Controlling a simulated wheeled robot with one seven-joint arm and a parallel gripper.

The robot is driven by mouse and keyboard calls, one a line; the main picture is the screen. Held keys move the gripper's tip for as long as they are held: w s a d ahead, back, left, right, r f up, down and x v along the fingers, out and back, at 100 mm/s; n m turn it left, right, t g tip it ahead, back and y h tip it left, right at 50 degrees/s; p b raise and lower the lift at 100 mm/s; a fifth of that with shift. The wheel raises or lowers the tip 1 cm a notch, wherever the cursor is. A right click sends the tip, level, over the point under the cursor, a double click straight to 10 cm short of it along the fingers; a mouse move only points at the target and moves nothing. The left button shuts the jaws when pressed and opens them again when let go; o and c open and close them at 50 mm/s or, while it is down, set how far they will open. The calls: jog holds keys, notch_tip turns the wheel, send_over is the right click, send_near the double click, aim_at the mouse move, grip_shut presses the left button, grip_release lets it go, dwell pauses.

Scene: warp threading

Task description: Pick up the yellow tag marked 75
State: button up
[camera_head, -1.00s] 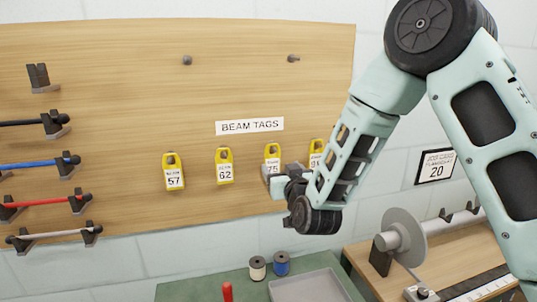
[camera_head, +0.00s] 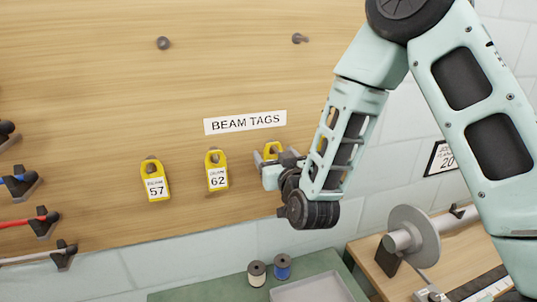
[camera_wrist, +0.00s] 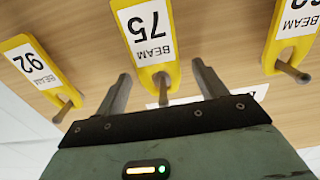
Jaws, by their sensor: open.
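The yellow tag marked 75 (camera_wrist: 148,38) hangs on a peg in the wrist view, upside down in that picture, with its white label readable. My gripper (camera_wrist: 158,82) is open, with one finger on each side of the tag's peg end and a visible gap to both. In the head view only the top of the 75 tag (camera_head: 271,149) shows. My gripper (camera_head: 279,167) and wrist hide its label there. I cannot tell how far the fingertips reach toward the board.
Yellow tags 57 (camera_head: 156,182) and 62 (camera_head: 217,172) hang to the left on the wooden board (camera_head: 100,100). In the wrist view tag 92 (camera_wrist: 38,65) and another tag (camera_wrist: 296,30) flank the 75 tag. A BEAM TAGS sign (camera_head: 245,122) is above.

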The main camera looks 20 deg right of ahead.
jog(key=shift+w, duration=0.15)
jog(key=c, duration=1)
jog(key=shift+c, duration=0.3)
jog(key=shift+r, duration=0.15)
